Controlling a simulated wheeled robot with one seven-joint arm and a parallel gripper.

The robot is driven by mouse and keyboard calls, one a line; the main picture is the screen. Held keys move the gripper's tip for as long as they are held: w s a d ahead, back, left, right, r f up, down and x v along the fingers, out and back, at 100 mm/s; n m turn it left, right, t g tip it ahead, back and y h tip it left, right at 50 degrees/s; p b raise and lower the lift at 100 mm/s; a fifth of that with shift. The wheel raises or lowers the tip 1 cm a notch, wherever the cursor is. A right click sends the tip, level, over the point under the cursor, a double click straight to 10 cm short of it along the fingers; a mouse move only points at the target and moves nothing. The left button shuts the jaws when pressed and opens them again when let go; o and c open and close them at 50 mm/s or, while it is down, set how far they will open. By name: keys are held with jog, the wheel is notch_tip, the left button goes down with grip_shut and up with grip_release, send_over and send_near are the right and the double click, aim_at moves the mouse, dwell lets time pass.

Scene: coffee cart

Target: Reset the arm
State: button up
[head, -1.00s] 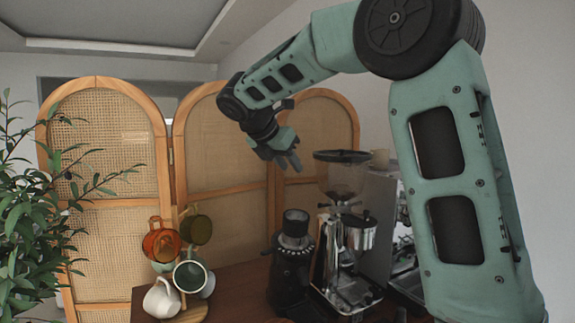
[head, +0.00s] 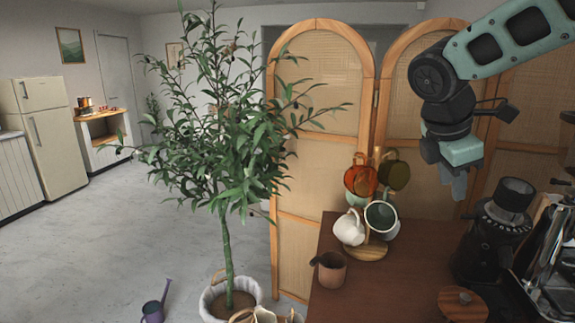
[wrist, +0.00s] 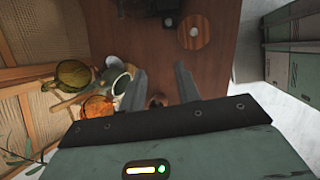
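My gripper (head: 457,185) hangs in the upper right of the head view, pointing down above the wooden counter (head: 345,295) and in front of the rattan screen. In the wrist view its two fingers stand apart with a gap between them (wrist: 160,88), and nothing is held. My green arm comes in from the upper right of the head view. A mug tree (head: 366,253) with white, orange, olive and dark green-rimmed mugs stands on the counter, left of and below the gripper. A small brown cup (head: 331,272) stands in front of it.
A black grinder (head: 485,245) and a metal coffee machine (head: 552,262) stand at the counter's right. A round wooden lid (head: 462,303) lies near the front. The folding screen (head: 320,130) and a potted tree (head: 226,240) stand left and behind. Open floor lies far left.

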jog(key=s+a+f+m+y, duration=0.1)
jog(key=s+a+f+m, duration=0.2)
jog(key=s, duration=0.5)
jog(key=s+a+f+m+g+y, duration=0.1)
jog(key=s+a+f+m+y, duration=0.1)
jog(key=s+a+f, duration=0.4)
jog(key=s+a+f+m+g+y, duration=0.1)
jog(key=s+a+f+m, duration=0.3)
jog(key=s+a, duration=0.4)
jog(key=s+f+y, duration=0.1)
jog(key=s, duration=0.1)
jog(key=shift+s, duration=0.4)
